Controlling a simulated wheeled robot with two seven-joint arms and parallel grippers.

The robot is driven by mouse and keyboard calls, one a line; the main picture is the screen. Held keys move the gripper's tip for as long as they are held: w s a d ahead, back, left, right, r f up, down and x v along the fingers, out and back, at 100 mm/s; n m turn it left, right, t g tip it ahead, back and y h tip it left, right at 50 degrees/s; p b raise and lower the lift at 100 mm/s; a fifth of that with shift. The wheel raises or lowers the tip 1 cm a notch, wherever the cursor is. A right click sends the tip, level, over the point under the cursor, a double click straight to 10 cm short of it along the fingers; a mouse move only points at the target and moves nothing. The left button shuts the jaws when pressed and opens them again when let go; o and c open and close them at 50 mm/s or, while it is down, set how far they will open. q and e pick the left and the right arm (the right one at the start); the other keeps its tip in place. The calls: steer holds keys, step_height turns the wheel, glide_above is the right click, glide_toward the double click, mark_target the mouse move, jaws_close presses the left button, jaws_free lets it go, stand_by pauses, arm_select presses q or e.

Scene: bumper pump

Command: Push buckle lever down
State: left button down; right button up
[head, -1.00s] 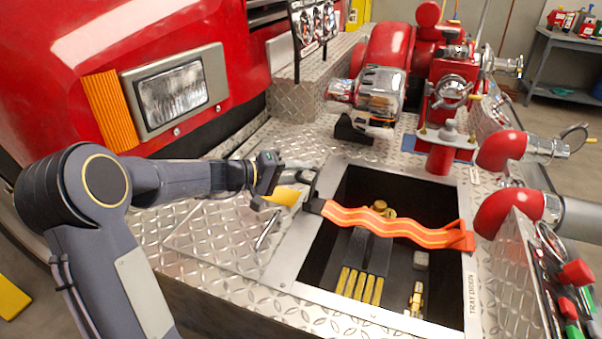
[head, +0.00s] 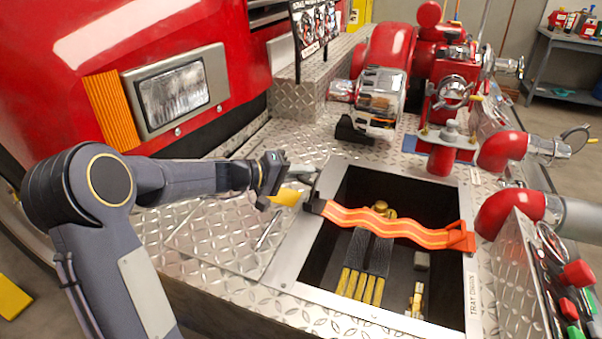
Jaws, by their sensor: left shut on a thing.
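An orange strap with yellow stripes (head: 385,224) spans the open tray recess in the bumper. Its left end meets a dark buckle (head: 315,205) on the recess's left rim. A yellow piece (head: 284,198) sticks out left of the buckle, beside my gripper. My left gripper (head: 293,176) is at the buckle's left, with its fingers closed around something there. The fingers and arm hide much of the lever, so its exact angle cannot be told. My right gripper is out of view.
The recess (head: 318,245) holds a black item with yellow bars (head: 362,270) and brass fittings (head: 416,300). A flat diamond-plate lid (head: 225,235) with a handle lies left of it. The red pump (head: 440,110) stands behind, and red-capped pipes (head: 507,212) are at the right.

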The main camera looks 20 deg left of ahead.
arm_select(q)
steer(key=shift+f, duration=0.1)
steer(key=shift+d+r+m+g+y, duration=0.25)
steer(key=shift+d+m+g+y, duration=0.2)
steer(key=shift+d+y, duration=0.3)
steer(key=shift+d+r+m+y+p, duration=0.15)
steer(key=shift+d+m+y+p, duration=0.3)
steer(key=shift+d+y+p, duration=0.15)
steer(key=d+m+y+p, duration=0.1)
steer(key=y+p, duration=0.1)
steer(key=p, duration=0.2)
steer(key=d+f+m+g+y+p, duration=0.1)
steer(key=d+y+p, duration=0.1)
steer(key=p, duration=0.3)
steer(key=d+m+y+p, duration=0.1)
steer(key=d+y+p, duration=0.1)
steer(key=p, duration=0.2)
steer(key=shift+w+f+m+g+p, duration=0.2)
steer(key=shift+f+m+g+p, duration=0.05)
steer(key=shift+m+p, duration=0.1)
steer(key=shift+d+f+y+p, duration=0.25)
steer(key=shift+f+y+p, duration=0.4)
steer(key=shift+p, duration=0.2)
steer(key=shift+d+f, duration=0.2)
steer(key=shift+f, duration=0.05)
steer(key=shift+d+f, duration=0.35)
steer(key=shift+f, duration=0.2)
